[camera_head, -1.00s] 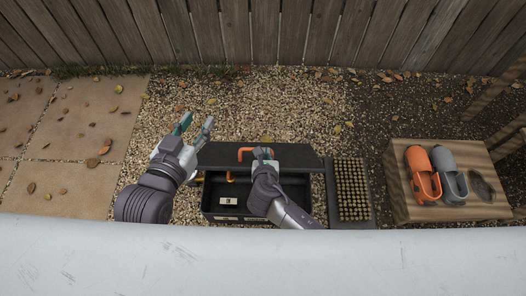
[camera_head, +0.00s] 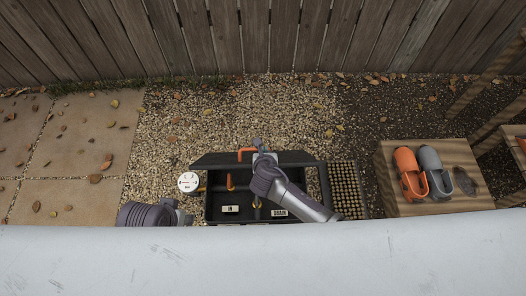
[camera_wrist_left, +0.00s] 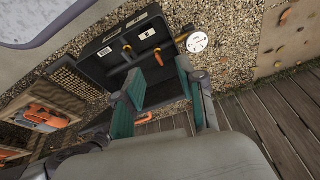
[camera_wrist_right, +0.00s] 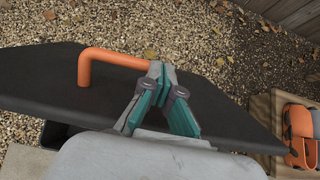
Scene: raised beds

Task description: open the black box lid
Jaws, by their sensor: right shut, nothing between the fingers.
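The black box (camera_head: 209,205) is open at the front, showing labels and orange valve handles inside. It also shows in the left wrist view (camera_wrist_left: 93,68). Its black lid (camera_head: 215,160) is raised along the far side, with an orange bar handle (camera_head: 243,152). The lid (camera_wrist_right: 50,85) and handle (camera_wrist_right: 110,56) fill the right wrist view. My right gripper (camera_wrist_right: 160,70) is shut and empty at the handle's right end, over the lid; in the head view (camera_head: 258,144) it is small. My left gripper (camera_wrist_left: 158,72) is open and empty; the head view shows only its arm.
A white round gauge-like disc (camera_head: 188,182) is left of the box. A dark tray with a grid of small brown pieces (camera_head: 346,188) is to the right. Clogs (camera_head: 411,175) stand on a wooden block (camera_head: 390,160). A fence closes off the back; gravel lies between.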

